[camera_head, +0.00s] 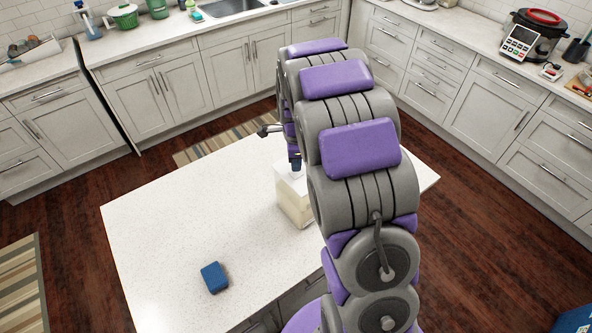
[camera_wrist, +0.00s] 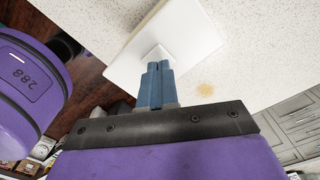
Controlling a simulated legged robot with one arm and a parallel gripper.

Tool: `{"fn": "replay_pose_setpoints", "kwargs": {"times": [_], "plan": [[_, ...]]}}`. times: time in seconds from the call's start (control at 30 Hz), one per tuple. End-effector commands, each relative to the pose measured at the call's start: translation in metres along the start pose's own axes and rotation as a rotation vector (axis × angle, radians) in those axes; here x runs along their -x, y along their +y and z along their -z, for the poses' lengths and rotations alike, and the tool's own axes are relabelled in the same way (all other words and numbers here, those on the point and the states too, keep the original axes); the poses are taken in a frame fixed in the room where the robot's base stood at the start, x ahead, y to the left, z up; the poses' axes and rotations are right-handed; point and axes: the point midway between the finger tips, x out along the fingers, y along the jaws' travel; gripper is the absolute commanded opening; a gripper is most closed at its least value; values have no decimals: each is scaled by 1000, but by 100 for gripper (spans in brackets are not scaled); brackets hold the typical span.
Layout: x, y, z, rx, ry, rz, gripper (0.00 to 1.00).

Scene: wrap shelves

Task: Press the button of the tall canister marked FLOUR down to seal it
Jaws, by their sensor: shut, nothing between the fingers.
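A canister (camera_head: 291,206) with a pale cream body and a white lid stands upright on the white counter, partly hidden behind my arm in the head view. No FLOUR marking can be read. The wrist view shows its square white lid (camera_wrist: 185,38) with a small raised white button (camera_wrist: 157,53) in the middle. My gripper (camera_wrist: 156,70) has blue fingers, shut together and empty. It points down over the lid, with the fingertips (camera_head: 296,164) at the button. Whether they touch it or how far it is pressed, I cannot tell.
A blue sponge-like block (camera_head: 214,277) lies on the speckled island top (camera_head: 165,225). The island's left part is clear. Cabinets and counters line the back and right, with a dark cooker (camera_head: 540,38) at right.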

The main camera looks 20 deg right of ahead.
Motion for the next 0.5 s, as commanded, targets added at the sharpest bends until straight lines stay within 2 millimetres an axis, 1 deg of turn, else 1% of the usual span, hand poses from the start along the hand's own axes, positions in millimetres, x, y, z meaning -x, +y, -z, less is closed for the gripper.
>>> {"fn": "replay_pose_setpoints", "kwargs": {"times": [0.03,0.5], "plan": [[5,0,0,0,0,2,0],[39,0,0,0,0,1,0]]}}
